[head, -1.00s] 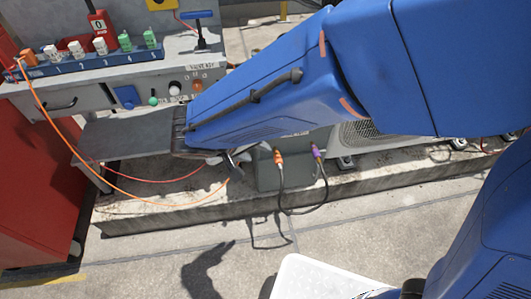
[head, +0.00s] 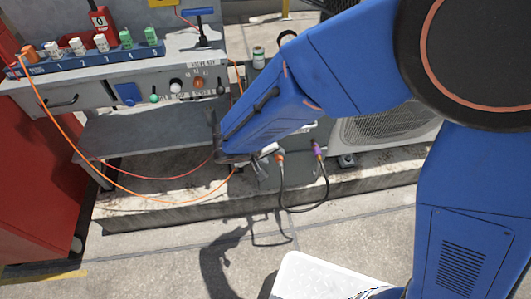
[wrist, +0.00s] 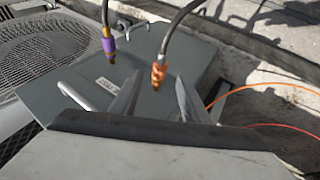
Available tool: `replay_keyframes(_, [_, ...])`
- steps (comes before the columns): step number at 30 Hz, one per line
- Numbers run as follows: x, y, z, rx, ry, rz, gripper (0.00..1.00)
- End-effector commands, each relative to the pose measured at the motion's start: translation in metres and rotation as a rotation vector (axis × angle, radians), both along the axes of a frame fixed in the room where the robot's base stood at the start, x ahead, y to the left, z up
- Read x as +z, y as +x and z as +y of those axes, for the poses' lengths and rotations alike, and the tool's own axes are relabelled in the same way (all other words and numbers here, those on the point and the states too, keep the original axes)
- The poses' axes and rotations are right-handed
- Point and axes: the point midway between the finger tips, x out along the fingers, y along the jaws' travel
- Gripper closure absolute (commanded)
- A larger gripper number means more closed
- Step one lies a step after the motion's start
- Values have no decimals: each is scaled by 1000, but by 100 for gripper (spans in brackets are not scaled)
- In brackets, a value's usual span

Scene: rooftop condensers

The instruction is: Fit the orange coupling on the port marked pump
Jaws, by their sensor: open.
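The orange coupling (head: 279,156) is on the end of a dark hose, by the grey box (wrist: 188,58). In the wrist view the orange coupling (wrist: 159,75) appears in the gap between my fingertips, and I cannot tell whether they touch it. My gripper (wrist: 160,82) is open; in the head view my gripper (head: 258,164) is partly hidden by my arm, just left of the coupling. A purple coupling (head: 316,148) stands to the right; it also shows in the wrist view (wrist: 108,44). A white label (wrist: 107,85) on the box is too small to read. I cannot make out a port marked pump.
A condenser with a fan grille (head: 385,130) stands right of the box. The bench (head: 150,85) with valves and a shelf is at the left, beside a red cabinet (head: 35,180). An orange cable (head: 90,160) hangs in front. A white tray (head: 310,280) is at the bottom.

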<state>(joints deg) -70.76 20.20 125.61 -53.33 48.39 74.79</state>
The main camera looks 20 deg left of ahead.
Motion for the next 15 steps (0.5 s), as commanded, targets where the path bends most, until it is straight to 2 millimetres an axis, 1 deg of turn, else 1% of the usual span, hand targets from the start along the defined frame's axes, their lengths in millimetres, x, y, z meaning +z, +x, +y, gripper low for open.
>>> replay_keyframes(3, [-15, 10, -4, -3, -1, 1, 58])
replay_keyframes(6, [-23, 17, -6, 0, -2, 0, 58])
replay_keyframes(10, [-31, 23, -8, -1, 0, -1, 58])
replay_keyframes(15, [-35, 25, -9, 0, 0, 0, 58])
